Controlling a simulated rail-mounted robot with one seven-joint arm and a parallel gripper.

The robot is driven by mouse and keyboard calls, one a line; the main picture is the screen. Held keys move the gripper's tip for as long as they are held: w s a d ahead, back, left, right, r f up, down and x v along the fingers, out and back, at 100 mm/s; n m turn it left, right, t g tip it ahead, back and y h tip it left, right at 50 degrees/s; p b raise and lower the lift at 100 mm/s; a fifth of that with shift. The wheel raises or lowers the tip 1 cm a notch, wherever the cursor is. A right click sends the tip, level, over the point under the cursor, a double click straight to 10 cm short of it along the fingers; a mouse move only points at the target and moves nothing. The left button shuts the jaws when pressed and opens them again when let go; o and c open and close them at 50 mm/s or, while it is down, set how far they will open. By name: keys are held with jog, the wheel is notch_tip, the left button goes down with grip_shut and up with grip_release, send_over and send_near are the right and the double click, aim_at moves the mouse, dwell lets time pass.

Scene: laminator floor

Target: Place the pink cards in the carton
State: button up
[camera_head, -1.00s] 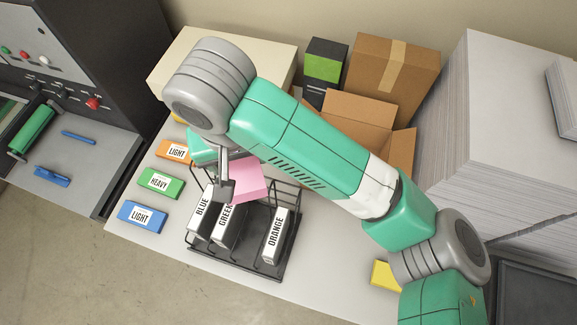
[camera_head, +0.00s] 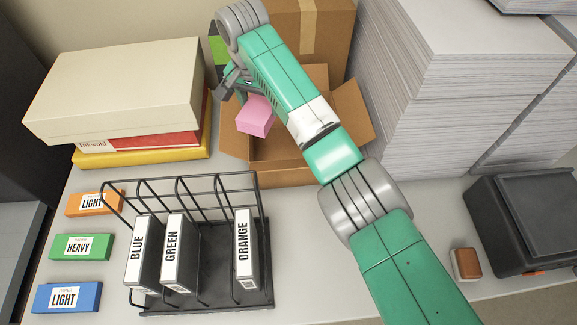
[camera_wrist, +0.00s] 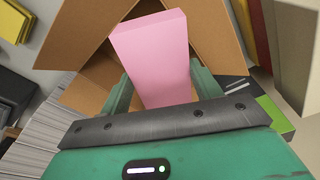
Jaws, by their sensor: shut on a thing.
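The pink cards (camera_head: 256,116) are one solid pink block. My gripper (camera_head: 238,90) is shut on it, and in the wrist view the pink block (camera_wrist: 155,55) stands between the two green fingers (camera_wrist: 158,92). The open carton (camera_head: 270,172) is brown cardboard with its flaps spread. In the head view the pink block shows over the carton's left part, above the opening. In the wrist view the carton (camera_wrist: 205,35) lies behind the block. My arm hides part of the carton's inside in the head view.
A wire rack (camera_head: 205,290) holds sleeves marked BLUE, GREEN and ORANGE. Orange, green and blue labelled packs (camera_head: 82,247) lie left. A cream box (camera_head: 120,90) sits on the stack at back left. A closed carton (camera_head: 340,40) stands behind; paper stacks (camera_head: 430,90) stand right.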

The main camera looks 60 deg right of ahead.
jog(key=s+d+f+m+b, duration=0.2)
jog(key=s+d+f, duration=0.2)
jog(key=f, duration=0.3)
jog(key=s+d+f+m+b, duration=0.25)
jog(key=s+d+f, duration=0.2)
jog(key=f, duration=0.25)
jog(key=shift+n, duration=0.45)
notch_tip(320, 180, down, 9)
jog(key=b, duration=0.2)
jog(key=shift+w+f+b, duration=0.1)
jog(key=shift+f+b, duration=0.05)
jog(key=shift+b, duration=0.2)
jog(key=shift+f, duration=0.2)
jog(key=o, duration=1.3)
jog(key=shift+c, duration=0.2)
jog(key=shift+r, duration=0.1)
notch_tip(320, 180, up, 12)
jog(key=a+p, duration=0.1)
jog(key=p, duration=0.2)
jog(key=shift+a, duration=0.25)
